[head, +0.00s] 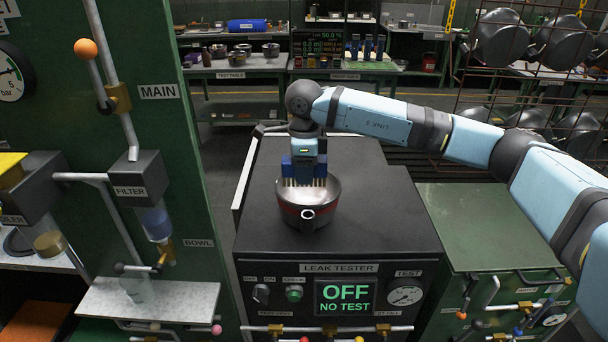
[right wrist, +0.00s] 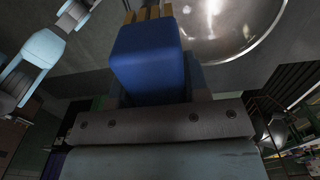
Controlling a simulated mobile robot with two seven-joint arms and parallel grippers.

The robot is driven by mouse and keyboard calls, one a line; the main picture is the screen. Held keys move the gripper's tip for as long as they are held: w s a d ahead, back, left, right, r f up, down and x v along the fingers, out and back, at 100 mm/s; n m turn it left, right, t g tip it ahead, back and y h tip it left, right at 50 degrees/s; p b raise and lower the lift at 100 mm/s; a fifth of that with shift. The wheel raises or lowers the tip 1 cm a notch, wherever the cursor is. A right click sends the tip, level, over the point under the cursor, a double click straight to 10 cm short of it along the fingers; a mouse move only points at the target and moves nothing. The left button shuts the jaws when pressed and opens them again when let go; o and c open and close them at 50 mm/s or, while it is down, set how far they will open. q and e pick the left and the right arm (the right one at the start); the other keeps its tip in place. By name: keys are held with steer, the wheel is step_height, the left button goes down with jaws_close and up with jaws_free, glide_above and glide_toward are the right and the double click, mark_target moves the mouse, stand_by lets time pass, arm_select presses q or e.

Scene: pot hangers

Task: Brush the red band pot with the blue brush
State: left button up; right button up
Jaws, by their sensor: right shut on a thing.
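The red band pot (head: 290,209) is a metal pot with a dark red band. It sits on the dark top of the leak tester, its handle stub pointing toward the front. My right gripper (head: 304,158) points down over the pot's far side and is shut on the blue brush (head: 288,171). The brush's tan bristles hang down at the pot's opening; I cannot tell whether they touch it. In the right wrist view the blue brush (right wrist: 148,62) fills the middle, with the shiny pot (right wrist: 232,28) beside its bristles. My left gripper is not in view.
The leak tester (head: 262,243) shows OFF and NO TEST. A green panel with pipes and a filter (head: 138,178) stands close on the left. A green-topped cabinet (head: 480,230) is on the right, below a rack of dark pots (head: 500,42). The tester top around the pot is clear.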

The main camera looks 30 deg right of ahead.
steer(key=shift+r, duration=0.55)
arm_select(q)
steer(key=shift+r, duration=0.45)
arm_select(e)
steer(key=shift+r, duration=0.1)
steer(key=shift+r+p, duration=1.35)
steer(key=shift+r, duration=1.55)
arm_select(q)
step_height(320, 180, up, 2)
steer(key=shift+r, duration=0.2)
